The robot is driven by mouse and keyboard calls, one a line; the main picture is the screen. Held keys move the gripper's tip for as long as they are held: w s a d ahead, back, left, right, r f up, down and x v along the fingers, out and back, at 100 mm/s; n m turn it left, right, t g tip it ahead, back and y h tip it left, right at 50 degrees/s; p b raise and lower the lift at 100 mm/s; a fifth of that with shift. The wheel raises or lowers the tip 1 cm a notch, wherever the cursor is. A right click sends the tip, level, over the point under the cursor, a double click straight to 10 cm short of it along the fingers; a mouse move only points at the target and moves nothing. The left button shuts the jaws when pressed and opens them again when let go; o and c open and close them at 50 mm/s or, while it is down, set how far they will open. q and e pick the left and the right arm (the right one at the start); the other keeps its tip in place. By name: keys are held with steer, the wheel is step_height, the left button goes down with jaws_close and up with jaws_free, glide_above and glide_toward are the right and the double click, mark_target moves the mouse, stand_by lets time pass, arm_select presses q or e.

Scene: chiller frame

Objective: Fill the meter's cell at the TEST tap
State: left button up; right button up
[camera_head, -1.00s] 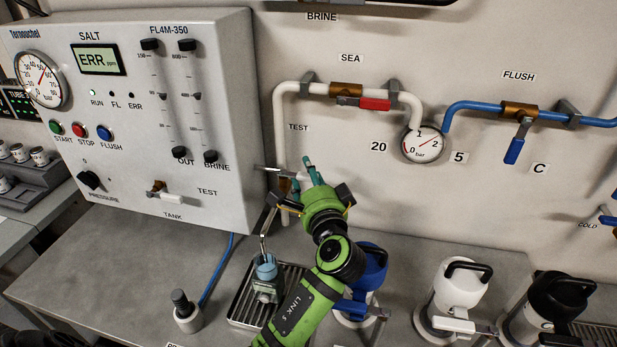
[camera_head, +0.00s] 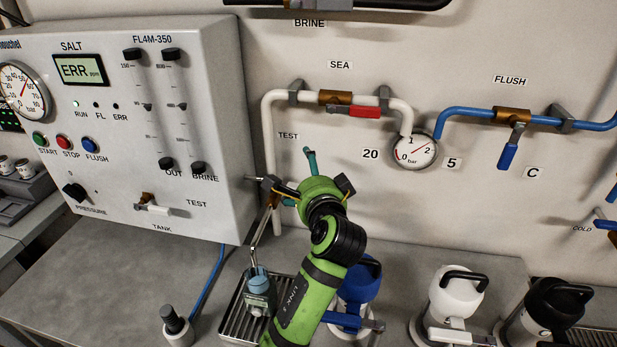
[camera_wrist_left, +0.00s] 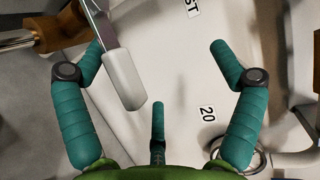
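The meter, a small grey-blue unit with a light-blue cell (camera_head: 259,283) on top, stands on the slatted drip tray (camera_head: 229,321). The thin bent spout (camera_head: 262,232) of the TEST tap comes down to the cell. My left gripper (camera_head: 308,178) is at the TEST tap and hides most of it. In the left wrist view its teal fingers are spread wide. The tap's pale lever (camera_wrist_left: 122,78) lies between them, nearer the left finger, with the brass valve body (camera_wrist_left: 65,28) beyond. I see no firm grip on the lever. My right gripper is not in view.
The SALT panel (camera_head: 110,180) on the left reads ERR. The SEA valve has a red handle (camera_head: 364,111), the FLUSH valve a blue one (camera_head: 508,157). A blue jug (camera_head: 362,279), a white jug (camera_head: 459,290) and a black jug (camera_head: 552,305) stand right of the tray.

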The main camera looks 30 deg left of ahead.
arm_select(q)
steer(key=r, duration=0.3)
steer(key=a+r+y, duration=0.1)
steer(key=r, duration=0.1)
steer(key=r+t+y, duration=0.1)
steer(key=r, duration=0.2)
steer(key=shift+s+a+r+n, duration=0.3)
steer(key=shift+a+n, duration=0.05)
steer(key=shift+n, duration=0.05)
steer(key=f, duration=0.2)
steer(key=d+f+h, duration=0.1)
steer(key=f, duration=0.1)
steer(key=f+h, duration=0.1)
steer(key=f, duration=0.2)
steer(key=shift+d+f+m+g, duration=0.1)
steer(key=shift+d+m+g, duration=0.15)
steer(key=shift+m+g, duration=0.15)
steer(key=shift+c, duration=1)
steer(key=shift+s+d, duration=0.1)
steer(key=shift+s, duration=0.25)
steer(key=shift+c, duration=1.2)
steer(key=shift+s, duration=0.2)
steer(key=shift+s+d+f+p, duration=0.1)
steer(key=shift+s+d+p, duration=0.15)
steer(key=shift+d+p, duration=0.15)
steer(key=f+p+v, duration=0.1)
steer(key=v, duration=0.6)
steer(key=shift+s+f, duration=0.2)
steer(key=shift+s, duration=0.1)
steer(key=shift+a, duration=0.1)
